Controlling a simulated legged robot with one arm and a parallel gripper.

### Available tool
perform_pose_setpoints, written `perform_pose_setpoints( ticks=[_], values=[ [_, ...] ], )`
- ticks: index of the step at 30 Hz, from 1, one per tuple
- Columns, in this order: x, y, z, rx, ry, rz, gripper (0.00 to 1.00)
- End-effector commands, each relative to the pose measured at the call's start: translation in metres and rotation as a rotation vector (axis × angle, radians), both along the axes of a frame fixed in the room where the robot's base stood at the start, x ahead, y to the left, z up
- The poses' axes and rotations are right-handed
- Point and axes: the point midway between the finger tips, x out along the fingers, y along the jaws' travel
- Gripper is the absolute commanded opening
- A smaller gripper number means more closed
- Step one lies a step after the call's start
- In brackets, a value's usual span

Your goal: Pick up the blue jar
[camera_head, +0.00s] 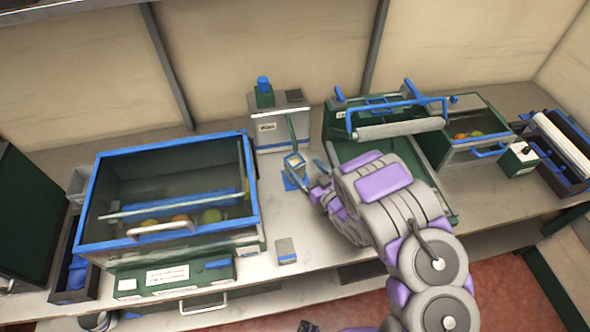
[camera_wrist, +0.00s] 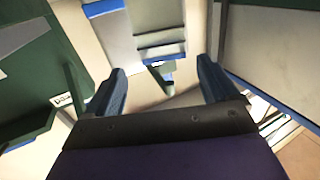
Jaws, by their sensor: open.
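A small box-like container (camera_head: 295,162) with blue and pale sides stands on the counter in the head view, left of my gripper. I cannot tell for sure whether it is the blue jar. A blue cap (camera_head: 263,84) sits on a green block on top of the grey machine behind it. My gripper (camera_wrist: 160,72) is open in the wrist view, with two dark blue fingers apart and nothing held between them. A small green and white piece (camera_wrist: 166,76) shows beyond the fingertips. In the head view my gripper is partly hidden by my own wrist.
A large blue-rimmed bin (camera_head: 250,190) with fruit behind its clear front stands at the left. A green machine with a grey roller (camera_head: 400,129) stands behind my arm. A small grey box (camera_head: 286,250) sits near the front edge. Counter (camera_head: 310,230) between them is bare.

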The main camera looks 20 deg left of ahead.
Motion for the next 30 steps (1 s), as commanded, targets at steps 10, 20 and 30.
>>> perform_pose_setpoints(
  ticks=[10,20,30],
  values=[
    [0.012,0.020,-0.003,-0.002,0.000,0.000,0.87],
    [0.034,0.054,-0.007,0.002,0.000,0.001,0.87],
    [0.035,0.056,-0.006,0.000,0.001,0.000,0.78]
  ],
)
